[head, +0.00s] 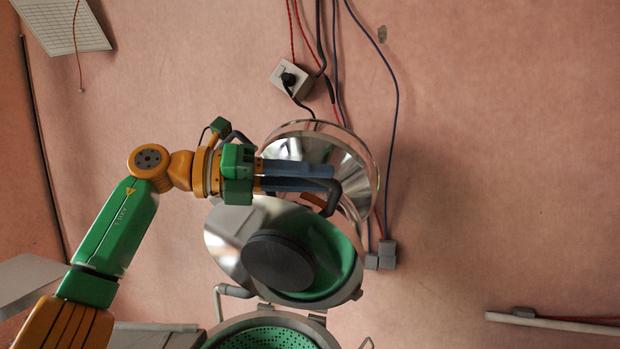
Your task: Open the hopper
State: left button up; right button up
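A round metal lid (235,236) with a green inner face (335,255) and a dark grey disc (278,261) stands raised and tilted above a green perforated basket (265,338) at the bottom edge. Behind and above it is a shiny metal funnel-like bowl (350,170) with a clear rim. I cannot tell which part is called the hopper. My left gripper (328,177) lies across the bowl, its fingers pointing right. A dark bent handle (331,200) is at its fingertips; whether they grip it is unclear. My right gripper is out of view.
A grey box (291,80) with a black plug hangs on the pink wall above the bowl. Red and blue cables run down beside it to grey connectors (381,255). A white pipe (550,321) is at lower right. The wall area at right is clear.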

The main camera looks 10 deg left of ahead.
pick_arm(q)
jog(key=shift+o, duration=1.1)
jog(key=v, duration=0.7)
